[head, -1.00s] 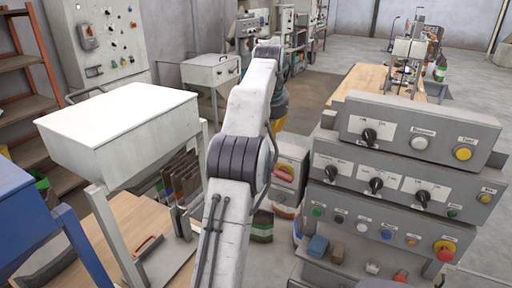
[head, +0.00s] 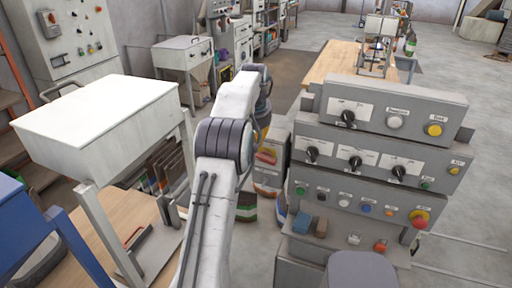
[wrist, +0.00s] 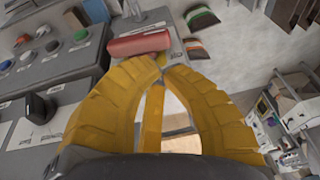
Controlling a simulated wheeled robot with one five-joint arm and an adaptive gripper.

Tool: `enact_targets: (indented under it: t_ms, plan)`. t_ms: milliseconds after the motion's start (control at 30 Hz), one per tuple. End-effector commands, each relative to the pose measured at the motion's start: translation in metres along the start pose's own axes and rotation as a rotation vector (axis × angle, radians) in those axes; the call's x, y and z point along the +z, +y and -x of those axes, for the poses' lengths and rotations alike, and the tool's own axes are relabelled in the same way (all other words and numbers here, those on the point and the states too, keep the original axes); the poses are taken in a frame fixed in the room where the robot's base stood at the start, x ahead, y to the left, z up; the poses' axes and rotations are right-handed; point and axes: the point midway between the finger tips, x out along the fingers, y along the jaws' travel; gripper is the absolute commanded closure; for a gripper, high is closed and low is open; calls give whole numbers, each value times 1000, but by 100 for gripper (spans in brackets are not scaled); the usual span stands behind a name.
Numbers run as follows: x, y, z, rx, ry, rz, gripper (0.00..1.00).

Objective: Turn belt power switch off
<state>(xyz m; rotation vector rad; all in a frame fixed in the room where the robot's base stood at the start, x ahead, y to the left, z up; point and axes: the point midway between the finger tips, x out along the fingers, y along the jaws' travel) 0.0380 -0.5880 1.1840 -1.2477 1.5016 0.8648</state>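The belt power switch cannot be named for certain, as no label is readable. A red handle with yellow beside it (head: 268,155) is on a grey box left of the stepped control panel (head: 386,107). In the wrist view, a red bar-shaped handle (wrist: 140,45) lies just beyond my fingertips. My gripper (wrist: 163,63) has yellow fingers whose tips come together. No object shows clearly held between them, and I cannot tell whether they touch the handle. In the head view my arm hides most of the gripper.
The panel carries several black knobs (head: 348,118), coloured buttons and a red emergency stop (head: 419,218). A white-topped hopper (head: 98,115) stands left, beside a blue machine (head: 28,235). A wooden table (head: 335,62) is behind. Dark-and-white bags (wrist: 197,18) lie on the floor.

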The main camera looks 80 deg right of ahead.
Motion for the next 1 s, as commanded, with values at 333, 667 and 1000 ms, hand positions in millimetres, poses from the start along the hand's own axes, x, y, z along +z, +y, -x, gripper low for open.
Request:
enact_targets:
  t_ms: [333, 667, 1000]
  plan:
    - [7, -2, -23, -1, -3, 0, 100]
    - [11, -4, -40, -3, -1, 0, 100]
    - [11, -4, -41, -3, 0, 0, 100]
